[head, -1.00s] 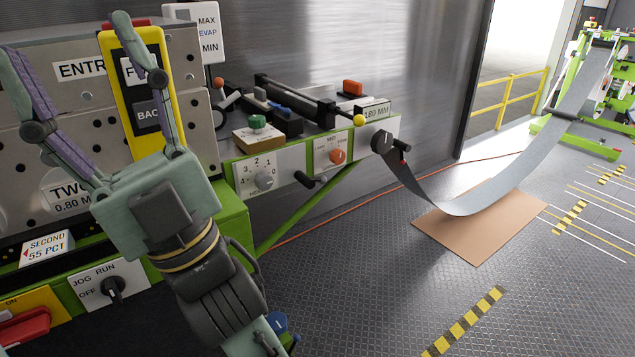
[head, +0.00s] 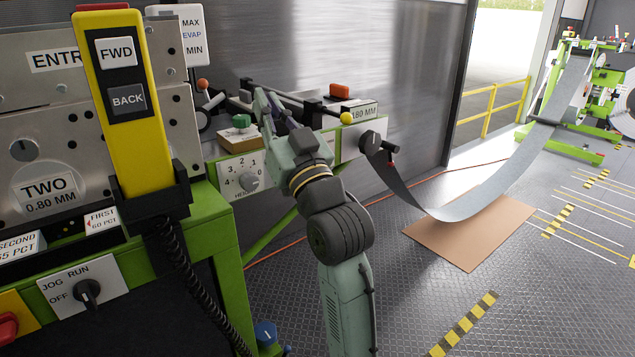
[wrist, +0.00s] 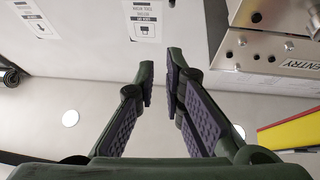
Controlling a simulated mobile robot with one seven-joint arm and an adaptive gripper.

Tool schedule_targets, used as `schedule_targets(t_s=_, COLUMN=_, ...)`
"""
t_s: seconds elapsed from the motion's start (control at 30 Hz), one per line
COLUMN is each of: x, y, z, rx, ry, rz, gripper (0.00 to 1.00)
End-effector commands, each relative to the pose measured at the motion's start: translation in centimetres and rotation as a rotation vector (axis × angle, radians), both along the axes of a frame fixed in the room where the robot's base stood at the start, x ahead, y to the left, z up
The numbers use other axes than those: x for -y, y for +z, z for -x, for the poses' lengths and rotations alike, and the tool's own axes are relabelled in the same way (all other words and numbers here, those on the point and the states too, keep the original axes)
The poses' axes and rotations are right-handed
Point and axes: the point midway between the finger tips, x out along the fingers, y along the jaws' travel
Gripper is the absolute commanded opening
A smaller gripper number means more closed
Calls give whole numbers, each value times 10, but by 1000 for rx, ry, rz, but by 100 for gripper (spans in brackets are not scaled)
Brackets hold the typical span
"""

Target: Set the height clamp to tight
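In the head view, a white panel with a grey dial (head: 249,183), numbers and a partly hidden label beginning "HE" is on the green bench arm. I cannot tell for certain which control is the height clamp. A green knob (head: 240,121) on a wooden block sits above the panel. My gripper (head: 265,93) is in front of the bench arm, right of the green knob, fingers pointing up. It hides the panel's right neighbour. In the wrist view my gripper (wrist: 160,75) is empty, with a narrow gap between its fingertips.
A yellow FWD/BACK pendant (head: 134,130) stands at the left on the green machine. A rod with a yellow ball end (head: 346,118) and a dark crank (head: 370,142) lie to the right. A sheet strip (head: 480,205) hangs over a brown floor board (head: 460,245).

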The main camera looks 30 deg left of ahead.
Motion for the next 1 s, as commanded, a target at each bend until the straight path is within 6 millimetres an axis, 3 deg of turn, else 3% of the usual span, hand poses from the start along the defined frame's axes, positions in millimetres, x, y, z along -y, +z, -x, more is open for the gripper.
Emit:
schedule_targets(t_s=0.03, x=12, y=-28, z=-36, rx=-84, ry=-1, rz=65, gripper=5)
schedule_targets(t_s=0.1, x=27, y=-59, z=-72, rx=-199, ry=26, rz=150, gripper=0)
schedule_targets(t_s=0.2, x=53, y=-95, z=-104, rx=-336, ry=75, rz=246, gripper=0)
schedule_targets(t_s=0.3, x=78, y=-120, z=-120, rx=-432, ry=122, rz=312, gripper=0)
schedule_targets(t_s=0.53, x=106, y=-142, z=-128, rx=-522, ry=184, rz=378, gripper=0)
schedule_targets(t_s=1.0, x=99, y=-143, z=-131, rx=-526, ry=189, rz=381, gripper=0)
